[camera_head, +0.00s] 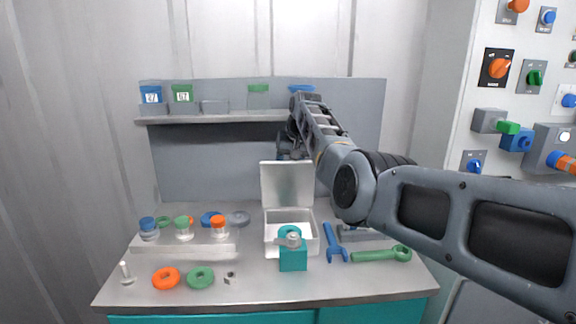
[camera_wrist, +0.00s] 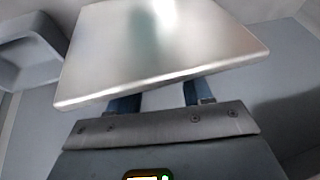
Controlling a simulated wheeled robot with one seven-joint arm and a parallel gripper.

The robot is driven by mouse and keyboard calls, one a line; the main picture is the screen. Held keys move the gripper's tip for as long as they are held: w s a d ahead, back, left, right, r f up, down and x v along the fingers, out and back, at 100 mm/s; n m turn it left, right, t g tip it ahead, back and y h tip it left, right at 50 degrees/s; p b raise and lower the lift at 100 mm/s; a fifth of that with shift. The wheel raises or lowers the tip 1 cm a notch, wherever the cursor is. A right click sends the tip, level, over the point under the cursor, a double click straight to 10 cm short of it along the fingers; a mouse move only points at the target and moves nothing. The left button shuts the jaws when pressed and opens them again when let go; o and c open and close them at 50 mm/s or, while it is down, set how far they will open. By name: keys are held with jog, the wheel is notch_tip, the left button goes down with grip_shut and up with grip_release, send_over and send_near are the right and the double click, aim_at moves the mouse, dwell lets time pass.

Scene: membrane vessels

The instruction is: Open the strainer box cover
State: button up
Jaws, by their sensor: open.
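The white strainer box (camera_head: 318,240) stands on the bench, and its interior is visible from above. Its white cover (camera_head: 287,184) stands raised, about upright, along the box's back edge. My gripper (camera_head: 290,145) is above and behind the cover's top edge, partly hidden by my own arm. In the wrist view a pale flat panel, which looks like the cover (camera_wrist: 160,50), fills the top middle. Two blue-grey fingers of my gripper (camera_wrist: 163,97) show apart at its lower edge. The fingertips are hidden behind the panel, so contact cannot be told.
A teal block (camera_head: 293,260) with a metal fitting stands in front of the box. A blue wrench (camera_head: 334,243) and a green wrench (camera_head: 381,255) lie to the right. A rack (camera_head: 180,246) of capped vessels stands left. A shelf (camera_head: 215,119) with bins runs behind.

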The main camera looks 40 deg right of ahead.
jog(key=shift+o, duration=0.3)
jog(key=shift+b+v, duration=0.4)
jog(key=shift+v, duration=3.45)
